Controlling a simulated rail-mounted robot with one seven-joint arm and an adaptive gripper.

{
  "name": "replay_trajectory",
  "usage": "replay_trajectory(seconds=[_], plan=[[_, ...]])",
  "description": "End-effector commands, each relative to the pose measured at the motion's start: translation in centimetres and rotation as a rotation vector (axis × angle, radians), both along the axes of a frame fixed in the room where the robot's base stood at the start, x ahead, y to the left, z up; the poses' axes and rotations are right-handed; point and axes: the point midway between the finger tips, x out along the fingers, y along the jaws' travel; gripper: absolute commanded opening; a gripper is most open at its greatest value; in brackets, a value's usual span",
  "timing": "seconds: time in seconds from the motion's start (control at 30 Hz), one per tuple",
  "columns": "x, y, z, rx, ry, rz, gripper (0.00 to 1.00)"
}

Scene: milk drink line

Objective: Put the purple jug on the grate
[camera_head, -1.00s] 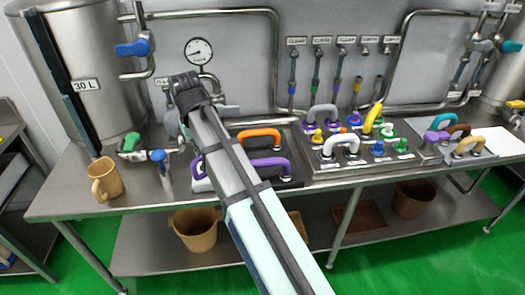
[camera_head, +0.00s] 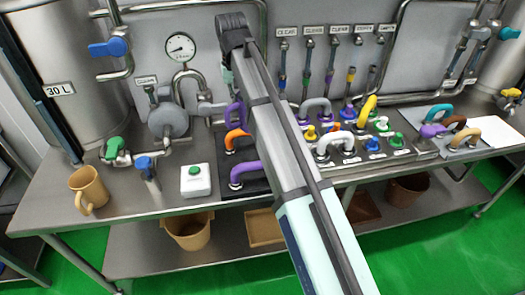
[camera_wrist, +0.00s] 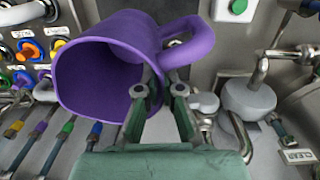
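The purple jug (camera_wrist: 105,65) fills much of the wrist view, tilted with its open mouth toward the left. Its loop handle (camera_wrist: 200,38) is at the upper right. My gripper (camera_wrist: 160,75) has its fingertips nearly together at the jug's handle side and appears shut on it, though the contact is partly hidden. In the head view my arm hides the gripper and I cannot pick out the jug. I cannot make out a grate for certain; a dark slab (camera_head: 230,189) lies on the bench under purple and orange hoops, partly behind my arm.
A white box with a green button (camera_head: 195,187) and a tan mug (camera_head: 84,180) stand on the steel bench (camera_head: 110,216). A round grey pump (camera_head: 168,122) and pipes stand behind. A panel with coloured handles (camera_head: 362,150) is at right. Bare bench lies near the mug.

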Motion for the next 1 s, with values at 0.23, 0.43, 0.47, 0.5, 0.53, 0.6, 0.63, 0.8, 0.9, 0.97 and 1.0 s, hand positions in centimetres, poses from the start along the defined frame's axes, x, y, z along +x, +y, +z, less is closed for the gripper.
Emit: replay_trajectory(seconds=[0.23,0.43,0.47,0.5,0.53,0.6,0.63,0.8,0.9,0.97,1.0], plan=[[-0.4,-0.2,-4.8,-0.002,0.004,-0.007,0.00],[-0.3,-0.2,-9.4,-0.002,0.003,-0.007,0.00],[-0.3,-0.2,-10.1,-0.002,0.004,-0.007,0.00],[-0.3,-0.2,-11.0,-0.002,0.002,-0.007,0.00],[-0.3,-0.2,-11.6,-0.002,0.003,-0.007,0.00],[-0.2,-0.1,-12.9,-0.002,0.002,-0.007,0.00],[-0.2,-0.1,-13.4,-0.002,0.002,-0.007,0.00],[-0.1,-0.1,-15.3,-0.002,0.002,-0.007,0.00],[-0.1,-0.1,-15.7,0.000,0.001,-0.007,0.00],[-0.1,-0.1,-15.9,0.000,0.000,-0.007,0.00],[-0.1,-0.1,-16.2,0.000,0.000,-0.007,0.00]])
